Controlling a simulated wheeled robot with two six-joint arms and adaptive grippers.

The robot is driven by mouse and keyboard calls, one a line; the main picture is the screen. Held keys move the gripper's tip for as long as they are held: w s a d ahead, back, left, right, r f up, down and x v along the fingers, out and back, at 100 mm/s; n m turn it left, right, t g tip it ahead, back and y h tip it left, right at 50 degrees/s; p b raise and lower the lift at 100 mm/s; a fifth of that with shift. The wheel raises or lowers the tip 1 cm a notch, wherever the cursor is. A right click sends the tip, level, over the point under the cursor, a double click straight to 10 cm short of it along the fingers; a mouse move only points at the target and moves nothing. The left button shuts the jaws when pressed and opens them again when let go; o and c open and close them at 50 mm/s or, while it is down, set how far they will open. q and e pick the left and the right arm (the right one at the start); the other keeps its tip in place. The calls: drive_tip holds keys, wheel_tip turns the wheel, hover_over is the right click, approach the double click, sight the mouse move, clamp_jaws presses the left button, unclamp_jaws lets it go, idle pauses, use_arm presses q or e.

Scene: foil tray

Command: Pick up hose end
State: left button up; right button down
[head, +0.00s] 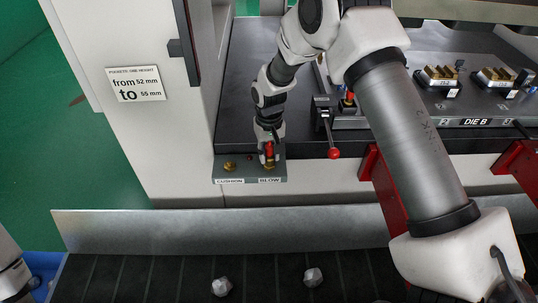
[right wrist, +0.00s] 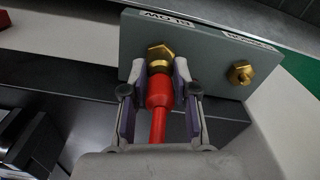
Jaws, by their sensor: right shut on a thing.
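The red hose end (right wrist: 159,92) is between the two fingers of my right gripper (right wrist: 160,80), which is shut on it. Its far end meets the brass fitting (right wrist: 160,54) over the BLOW label, and a red hose trails back toward the wrist. In the head view the red hose end (head: 269,149) shows small in my right gripper (head: 268,156), just above the port plate (head: 250,173). My left gripper is out of view.
A bare brass fitting (right wrist: 240,73) sits on the same plate by the CUSHION label. A lever with a red knob (head: 333,153) stands to the right. Red brackets (head: 385,190) are further right. Two pale lumps (head: 221,287) lie on the dark conveyor (head: 140,280) in front.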

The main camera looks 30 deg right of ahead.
sight(270, 160)
drive_tip(key=shift+r, duration=0.5)
drive_tip(key=shift+s+a+r+b, duration=0.1)
drive_tip(key=shift+s+r+b, duration=0.25)
drive_tip(key=shift+r, duration=0.25)
drive_tip(key=shift+s+a+r+b, duration=0.1)
drive_tip(key=shift+s+r+b, duration=0.1)
drive_tip(key=shift+r+b, duration=0.35)
drive_tip(key=s+a+r+p, duration=0.1)
drive_tip(key=s+r, duration=0.1)
drive_tip(key=s, duration=0.5)
drive_tip(key=s+a+r, duration=0.2)
drive_tip(key=s+r, duration=0.1)
drive_tip(key=s, duration=0.4)
drive_tip(key=shift+s+a+r+p, duration=0.2)
drive_tip(key=shift+a+r+p, duration=0.05)
drive_tip(key=shift+r+p, duration=0.15)
